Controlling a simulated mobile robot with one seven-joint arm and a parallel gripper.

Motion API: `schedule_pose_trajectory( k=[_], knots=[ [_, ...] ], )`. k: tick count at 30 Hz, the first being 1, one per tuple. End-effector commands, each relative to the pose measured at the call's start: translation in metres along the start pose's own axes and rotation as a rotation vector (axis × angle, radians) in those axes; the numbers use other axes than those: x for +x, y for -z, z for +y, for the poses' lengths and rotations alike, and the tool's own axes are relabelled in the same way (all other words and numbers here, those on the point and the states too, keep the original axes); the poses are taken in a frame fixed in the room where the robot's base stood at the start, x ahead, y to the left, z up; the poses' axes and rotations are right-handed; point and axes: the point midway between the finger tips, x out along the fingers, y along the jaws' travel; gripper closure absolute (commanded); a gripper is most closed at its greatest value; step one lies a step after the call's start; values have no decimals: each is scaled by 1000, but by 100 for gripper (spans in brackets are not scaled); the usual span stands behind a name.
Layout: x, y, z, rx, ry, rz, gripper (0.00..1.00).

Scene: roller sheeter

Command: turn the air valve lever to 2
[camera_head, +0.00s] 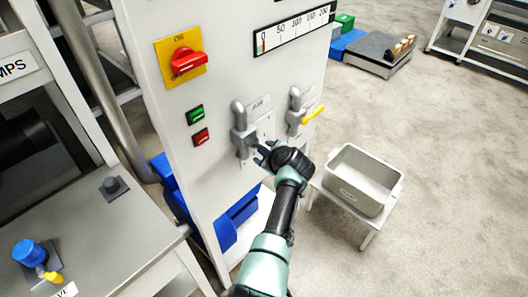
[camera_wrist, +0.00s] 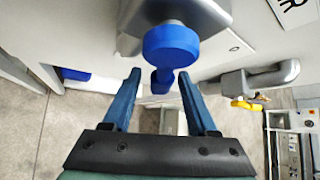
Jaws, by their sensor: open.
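The air valve (camera_head: 240,132) is a grey bent pipe on the white cabinet front, beside a small plate (camera_head: 261,104) that seems to read AIR. In the wrist view its blue round hub (camera_wrist: 171,44) sits on the grey valve body, and the blue lever (camera_wrist: 161,82) extends from it. My gripper (camera_head: 262,153) is at the valve's lower right in the head view and largely hides the lever there. In the wrist view my gripper (camera_wrist: 159,76) is open, with one finger on each side of the lever. Contact cannot be told. No number 2 mark is readable.
A second valve with a yellow lever (camera_head: 313,115) is close on the right. A red switch (camera_head: 187,62), green button (camera_head: 195,115) and red button (camera_head: 201,137) are up and left. A grey bin (camera_head: 345,192) stands on a low stand at lower right.

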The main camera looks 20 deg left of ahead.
Motion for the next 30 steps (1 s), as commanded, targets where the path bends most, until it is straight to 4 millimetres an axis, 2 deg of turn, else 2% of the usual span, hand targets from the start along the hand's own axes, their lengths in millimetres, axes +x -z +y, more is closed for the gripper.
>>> schedule_pose_trajectory(
  k=[5, 11, 30],
  knots=[
    [-2, -1, -1, 0, 2, 0, 41],
    [-18, -1, -2, 0, 2, 0, 41],
    [-102, 0, 0, -1, 2, 1, 41]
  ],
)
